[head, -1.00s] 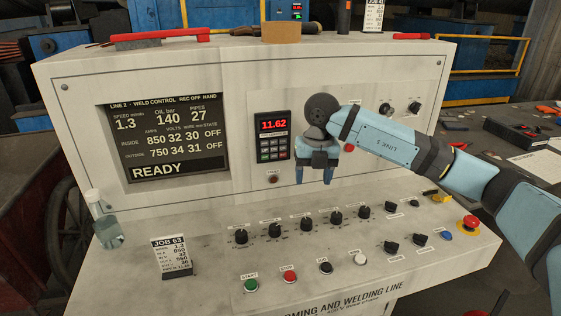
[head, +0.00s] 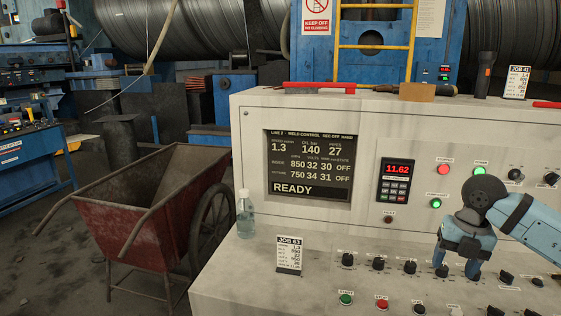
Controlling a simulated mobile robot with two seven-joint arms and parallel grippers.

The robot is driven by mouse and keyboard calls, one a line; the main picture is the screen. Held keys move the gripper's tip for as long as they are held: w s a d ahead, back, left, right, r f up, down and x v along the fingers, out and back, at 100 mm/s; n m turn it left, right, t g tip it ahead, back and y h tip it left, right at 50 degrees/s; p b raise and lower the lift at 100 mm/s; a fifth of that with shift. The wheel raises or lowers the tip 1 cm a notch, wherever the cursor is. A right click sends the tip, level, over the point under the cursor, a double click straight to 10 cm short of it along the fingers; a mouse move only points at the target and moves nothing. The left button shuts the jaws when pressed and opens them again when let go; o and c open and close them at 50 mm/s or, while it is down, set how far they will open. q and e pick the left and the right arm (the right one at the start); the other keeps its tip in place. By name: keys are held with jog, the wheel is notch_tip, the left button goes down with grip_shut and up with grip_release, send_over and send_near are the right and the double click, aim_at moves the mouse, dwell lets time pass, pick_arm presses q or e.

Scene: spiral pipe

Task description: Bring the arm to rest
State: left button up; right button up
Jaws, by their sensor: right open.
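My right gripper (head: 457,272) hangs with its fingers down over the row of black knobs on the control console (head: 240,282), at the lower right of the head view. It is open with nothing between its fingers, and it hides part of the knob row. My light blue right arm (head: 530,222) comes in from the right edge. Whether the fingertips touch the panel, I cannot tell. My left gripper is not in view.
The screen (head: 309,165) reads READY and the red display (head: 398,169) reads 11.62. A red wheelbarrow (head: 150,212) stands to the left; tools lie on the console top.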

jog(key=s+a+f+m+t+y, duration=0.25)
jog(key=a+y, duration=0.35)
jog(key=a, duration=0.3)
jog(key=s+a+f+m+t+y, duration=0.2)
jog(key=s+a+y, duration=0.2)
jog(key=a+y, duration=0.4)
jog(key=s+a+f+m+t+y, duration=0.25)
jog(key=a+y, duration=0.25)
jog(key=a, duration=0.5)
jog(key=s+d+f+m+t+h, duration=0.2)
jog(key=d+f+m+t+h, duration=0.1)
jog(key=f+m+t+h, duration=0.4)
jog(key=s+d+f+m+t+h, duration=0.25)
jog(key=f+m+h, duration=0.2)
jog(key=m, duration=0.45)
jog(key=s+d+f+m+g+h, duration=0.3)
jog(key=s+f+m+g+h, duration=0.25)
jog(key=s+f, duration=0.65)
pick_arm(q)
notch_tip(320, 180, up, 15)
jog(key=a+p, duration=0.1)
jog(key=p, duration=1.8)
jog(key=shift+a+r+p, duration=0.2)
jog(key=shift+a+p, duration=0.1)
jog(key=shift+p, duration=0.1)
pick_arm(e)
notch_tip(320, 180, up, 15)
jog(key=d, duration=0.1)
jog(key=shift+s+d, duration=0.25)
jog(key=shift+d, duration=0.1)
